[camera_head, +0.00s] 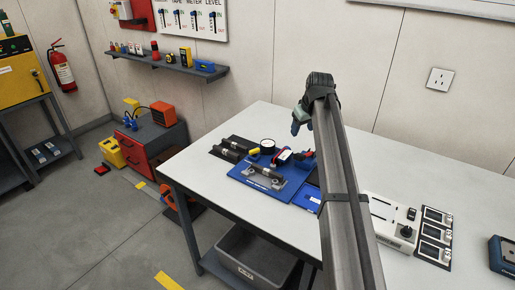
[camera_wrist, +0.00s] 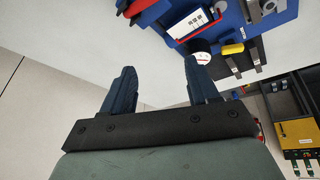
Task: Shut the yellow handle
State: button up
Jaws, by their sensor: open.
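The yellow handle (camera_head: 254,152) is a short yellow grip at the back left of a blue fixture plate (camera_head: 238,171) on the white table. It also shows in the wrist view (camera_wrist: 232,49), right of my fingers. A round white-faced gauge (camera_head: 267,145) stands beside it. I cannot tell the handle's exact angle. My gripper (camera_wrist: 160,72) is open, with two dark blue fingers apart and nothing between them. In the head view my gripper (camera_head: 298,122) is above the table, behind and right of the fixture, apart from the handle.
A red-handled part (camera_head: 284,156) is right of the gauge on the fixture. Dark metal pieces (camera_head: 231,148) lie left of it. A white control box (camera_head: 391,220) is at the right. The table's back left is clear. My arm hides part of the table.

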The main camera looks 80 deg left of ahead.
jog(key=n+g, duration=0.2)
send_near(255, 150)
jog(key=x, duration=0.8)
jog(key=shift+a+f, duration=0.1)
jog(key=shift+a, duration=0.1)
jog(key=shift+h, duration=0.3)
jog(key=shift+c, duration=0.2)
jog(key=c, duration=0.7)
jog(key=shift+m, duration=0.3)
jog(key=shift+c, duration=0.2)
